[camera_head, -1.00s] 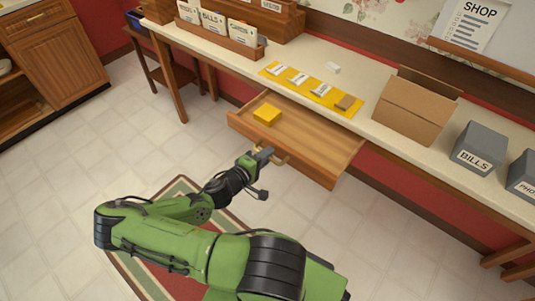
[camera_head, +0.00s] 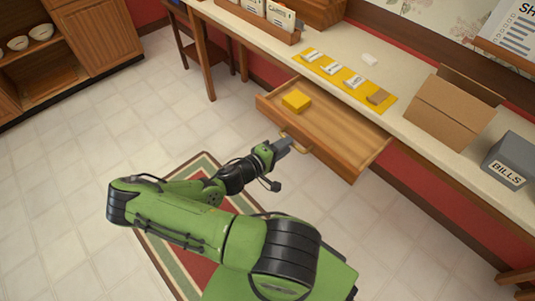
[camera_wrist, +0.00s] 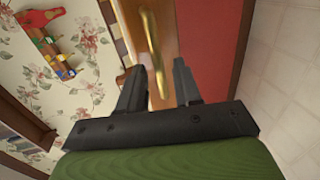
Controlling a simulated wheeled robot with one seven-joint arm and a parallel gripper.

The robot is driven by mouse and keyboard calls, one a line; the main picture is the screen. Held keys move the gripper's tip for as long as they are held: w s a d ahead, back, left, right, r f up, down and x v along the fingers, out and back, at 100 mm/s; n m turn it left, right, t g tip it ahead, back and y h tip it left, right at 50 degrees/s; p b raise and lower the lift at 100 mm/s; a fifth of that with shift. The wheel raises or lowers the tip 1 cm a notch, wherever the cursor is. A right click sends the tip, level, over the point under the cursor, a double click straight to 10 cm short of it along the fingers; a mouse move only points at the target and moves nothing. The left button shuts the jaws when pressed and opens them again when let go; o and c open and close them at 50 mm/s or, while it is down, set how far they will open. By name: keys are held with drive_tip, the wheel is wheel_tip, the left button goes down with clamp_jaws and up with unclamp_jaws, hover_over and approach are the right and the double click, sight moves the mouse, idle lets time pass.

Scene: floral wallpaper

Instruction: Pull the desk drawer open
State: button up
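The wooden desk drawer (camera_head: 340,132) stands pulled out from under the long desk (camera_head: 330,42), with its inside showing in the head view. A yellow block (camera_head: 296,101) lies in its left part. The brass handle (camera_head: 296,142) is on the drawer front, partly hidden by my gripper (camera_head: 283,146). In the wrist view, the handle (camera_wrist: 152,45) runs lengthwise and its near end appears between the two parted fingers of my gripper (camera_wrist: 160,75). The fingers are open, with gaps beside the handle. I cannot tell how deep the handle sits between them.
On the desk are a yellow mat (camera_head: 320,62) with labelled pieces, an open cardboard box (camera_head: 450,108) and a grey BILLS box (camera_head: 510,160). A striped rug (camera_head: 160,240) lies beneath my arm. The tiled floor (camera_head: 90,190) at left is clear.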

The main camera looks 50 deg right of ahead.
drive_tip(key=p+v, duration=0.1)
drive_tip(key=v, duration=1.1)
drive_tip(key=shift+a+p, duration=0.3)
drive_tip(key=shift+p, duration=0.05)
drive_tip(key=shift+r, duration=0.1)
drive_tip(key=a+r+m+t+y+p, duration=0.15)
drive_tip(key=a+r+y+p, duration=0.45)
drive_tip(key=a+r+y, duration=0.85)
drive_tip(key=s+a+r+n+t+p, duration=0.1)
drive_tip(key=s+r+t, duration=0.2)
drive_tip(key=r, duration=0.7)
drive_tip(key=s+a+r+n+t+y+p, duration=0.1)
drive_tip(key=s+r+n+t+p, duration=0.1)
drive_tip(key=r, duration=0.8)
drive_tip(key=shift+s+a+r+t, duration=0.3)
drive_tip(key=shift+s+a+t, duration=0.1)
drive_tip(key=shift+s+t, duration=0.4)
